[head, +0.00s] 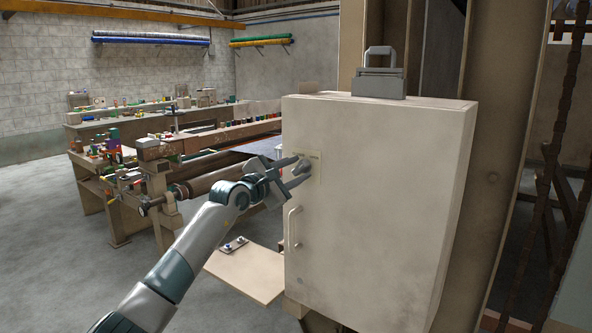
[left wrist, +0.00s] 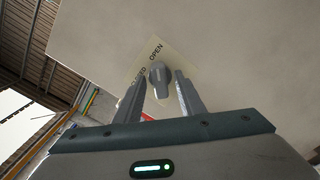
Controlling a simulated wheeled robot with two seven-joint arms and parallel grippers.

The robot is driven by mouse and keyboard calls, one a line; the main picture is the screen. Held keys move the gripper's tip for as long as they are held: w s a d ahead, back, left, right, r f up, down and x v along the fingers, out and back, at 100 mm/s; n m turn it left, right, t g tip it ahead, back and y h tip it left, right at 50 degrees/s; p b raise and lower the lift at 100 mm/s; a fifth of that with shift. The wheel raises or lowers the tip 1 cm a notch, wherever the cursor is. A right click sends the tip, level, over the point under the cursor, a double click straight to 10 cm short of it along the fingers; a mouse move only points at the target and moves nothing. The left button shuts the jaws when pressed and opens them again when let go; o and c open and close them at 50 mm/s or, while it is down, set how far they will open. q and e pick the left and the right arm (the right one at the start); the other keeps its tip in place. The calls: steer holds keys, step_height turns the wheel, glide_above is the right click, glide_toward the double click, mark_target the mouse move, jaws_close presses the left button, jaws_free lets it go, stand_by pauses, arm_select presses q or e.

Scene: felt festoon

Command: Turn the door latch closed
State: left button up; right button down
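A grey latch knob (left wrist: 159,82) sits on a pale label plate (left wrist: 140,72) on the door of a cream cabinet (head: 385,200). The plate carries the words OPEN and CLOSED. I cannot tell for sure which word the knob is set to. My left gripper (head: 303,169) is at the plate, its arm reaching up from the lower left. In the left wrist view its two fingers (left wrist: 161,97) stand apart, one on each side of the knob. They do not look clamped on it. My right gripper is not in view.
A bar handle (head: 292,228) is on the door below the latch. A small shelf (head: 245,272) juts out at the cabinet's lower left. A grey metal box (head: 380,83) sits on top. Cluttered workbenches (head: 150,180) stand behind; open floor lies left.

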arm_select(q)
jaws_close()
